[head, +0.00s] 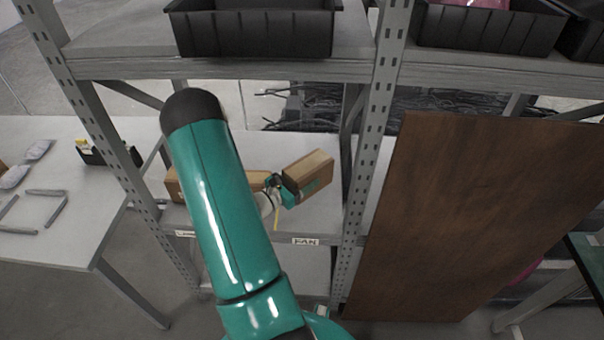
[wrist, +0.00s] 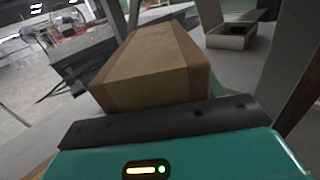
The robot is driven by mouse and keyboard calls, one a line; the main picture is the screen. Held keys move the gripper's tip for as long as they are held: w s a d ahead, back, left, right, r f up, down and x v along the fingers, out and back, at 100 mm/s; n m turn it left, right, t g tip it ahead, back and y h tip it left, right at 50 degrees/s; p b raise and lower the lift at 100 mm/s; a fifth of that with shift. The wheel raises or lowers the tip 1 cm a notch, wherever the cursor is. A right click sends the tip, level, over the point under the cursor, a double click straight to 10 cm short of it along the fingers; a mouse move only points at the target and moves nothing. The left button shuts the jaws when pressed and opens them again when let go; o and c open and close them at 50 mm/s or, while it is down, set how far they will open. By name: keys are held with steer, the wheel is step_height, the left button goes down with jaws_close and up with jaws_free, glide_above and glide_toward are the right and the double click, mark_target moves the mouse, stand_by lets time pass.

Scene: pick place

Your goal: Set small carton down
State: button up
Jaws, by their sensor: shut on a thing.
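The small carton (head: 309,170) is a brown cardboard box, held tilted above the middle shelf board of the metal rack in the head view. My gripper (head: 287,192) is at its lower left side and is shut on it. In the wrist view the carton (wrist: 152,65) stands out just beyond the dark edge of my gripper (wrist: 165,122). The fingertips are hidden there. A second brown carton (head: 174,186) is on the shelf behind my arm, partly hidden. I cannot tell whether the held carton touches the shelf.
The shelf (head: 318,222) has bare room around the held carton. Rack posts (head: 364,150) flank it, and black bins (head: 254,34) sit on the board above. A brown wooden panel (head: 470,215) leans at the right. A grey table (head: 80,230) stands at the left.

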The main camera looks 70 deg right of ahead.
steer(key=shift+a+f, duration=0.25)
steer(key=shift+f, duration=0.1)
steer(key=shift+s+d+f, duration=0.1)
steer(key=shift+f, duration=2.3)
steer(key=shift+f, duration=0.6)
steer(key=o, duration=1.5)
steer(key=shift+c, duration=0.2)
